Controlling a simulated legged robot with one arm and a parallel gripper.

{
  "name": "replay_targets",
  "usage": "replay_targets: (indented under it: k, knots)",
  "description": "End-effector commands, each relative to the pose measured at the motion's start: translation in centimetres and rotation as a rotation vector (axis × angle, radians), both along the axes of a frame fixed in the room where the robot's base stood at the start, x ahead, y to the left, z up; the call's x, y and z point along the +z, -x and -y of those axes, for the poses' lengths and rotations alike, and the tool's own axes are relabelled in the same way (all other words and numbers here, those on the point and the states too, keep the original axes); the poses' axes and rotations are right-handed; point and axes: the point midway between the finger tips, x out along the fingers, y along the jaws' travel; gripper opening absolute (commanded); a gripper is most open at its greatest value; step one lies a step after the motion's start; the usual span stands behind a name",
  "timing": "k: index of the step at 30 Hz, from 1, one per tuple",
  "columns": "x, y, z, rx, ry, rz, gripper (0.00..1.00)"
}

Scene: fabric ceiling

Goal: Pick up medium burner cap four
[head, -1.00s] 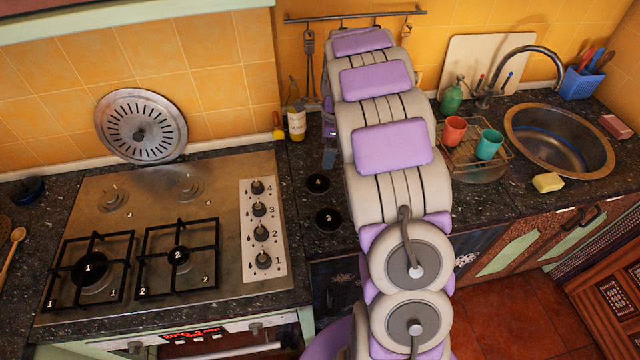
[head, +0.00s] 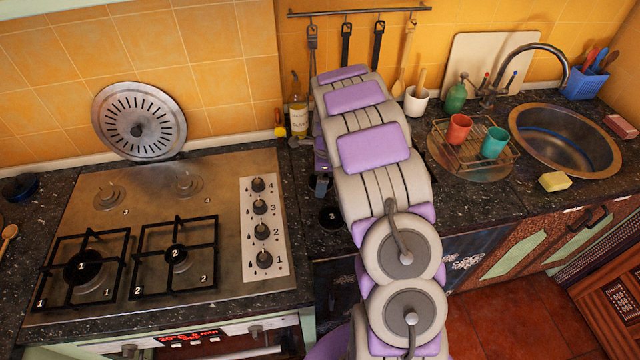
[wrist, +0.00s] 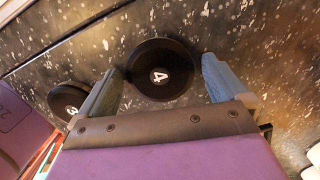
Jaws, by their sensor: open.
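Burner cap four, a black disc with a white 4, shows in the wrist view (wrist: 160,70). It lies on the dark speckled counter (wrist: 240,40) between and slightly beyond the fingers of my gripper (wrist: 162,85). The gripper is open, with one finger on each side of the cap and nothing held. I cannot tell whether the fingers touch it. In the head view my gripper (head: 321,186) is partly seen beside the stove, and my arm hides cap four there. Burner cap three (head: 331,218) lies nearer the counter's front edge; it also shows in the wrist view (wrist: 68,101).
The stove (head: 160,220), with two grates and control knobs (head: 261,230), is to the left. A bottle (head: 298,117) stands behind the gripper. Right of my arm are a dish rack (head: 470,155) with two cups, a yellow sponge (head: 554,181) and the sink (head: 565,140).

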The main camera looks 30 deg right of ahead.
Motion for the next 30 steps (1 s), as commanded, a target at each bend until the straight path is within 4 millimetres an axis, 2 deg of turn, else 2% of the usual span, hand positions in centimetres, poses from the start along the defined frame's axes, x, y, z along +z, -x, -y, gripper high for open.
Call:
replay_targets:
  k: [6, 22, 30]
  knots:
    - [-0.09, 0.00, 0.16, -0.001, -0.002, 0.001, 1.00]
    - [-0.11, 0.01, 0.07, -0.001, -0.002, 0.000, 0.49]
    - [-0.02, 0.01, 0.14, -0.001, -0.002, 0.000, 0.49]
